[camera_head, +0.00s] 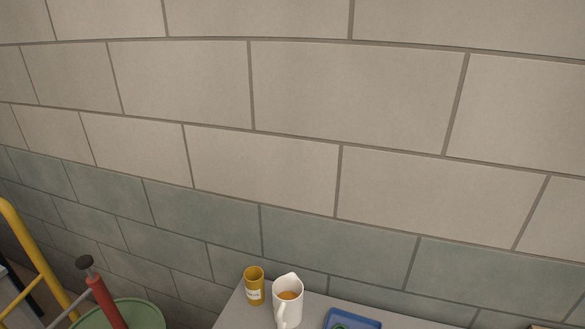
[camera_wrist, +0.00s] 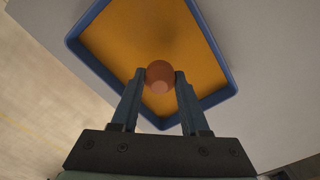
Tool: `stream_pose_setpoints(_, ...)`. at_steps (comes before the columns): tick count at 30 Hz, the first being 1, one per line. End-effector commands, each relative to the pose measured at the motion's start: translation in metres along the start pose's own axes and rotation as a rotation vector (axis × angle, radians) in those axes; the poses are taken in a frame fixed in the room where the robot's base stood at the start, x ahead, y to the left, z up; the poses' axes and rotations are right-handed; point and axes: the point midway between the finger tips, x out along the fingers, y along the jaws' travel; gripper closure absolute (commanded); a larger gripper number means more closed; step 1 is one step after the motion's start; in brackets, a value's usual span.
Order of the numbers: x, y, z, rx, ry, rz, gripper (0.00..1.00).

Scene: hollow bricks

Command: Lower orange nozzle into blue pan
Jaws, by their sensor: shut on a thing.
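In the wrist view my gripper (camera_wrist: 160,78) is shut on the orange nozzle (camera_wrist: 160,71), a small round brownish-orange piece between the two fingertips. Below it lies a blue-rimmed pan (camera_wrist: 218,45) with an orange-yellow floor. The nozzle appears over the pan's inside, towards its near corner. I cannot tell its height above the floor or whether it touches. In the head view a blue pan (camera_head: 372,323) shows at the bottom edge, cut off, with a green item in it. I cannot tell if it is the same pan. My gripper is not in the head view.
In the head view a grey tabletop (camera_head: 232,312) holds a yellow cup (camera_head: 254,287) and a white jug (camera_head: 287,307) with orange contents. A green bin (camera_head: 142,312) with a red-handled tool (camera_head: 105,302) stands left. A tiled wall (camera_head: 300,170) is behind.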

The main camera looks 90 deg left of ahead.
Motion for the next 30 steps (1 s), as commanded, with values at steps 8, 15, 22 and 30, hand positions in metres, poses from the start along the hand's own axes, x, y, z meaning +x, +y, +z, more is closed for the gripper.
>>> stream_pose_setpoints(8,0.005,0.000,0.000,0.000,0.000,0.000,1.00)
stream_pose_setpoints(15,0.009,0.000,0.000,0.000,0.000,0.000,1.00)
stream_pose_setpoints(22,0.012,0.000,0.000,0.000,0.000,0.000,1.00)
stream_pose_setpoints(30,0.016,0.000,0.000,0.000,0.000,0.000,1.00)
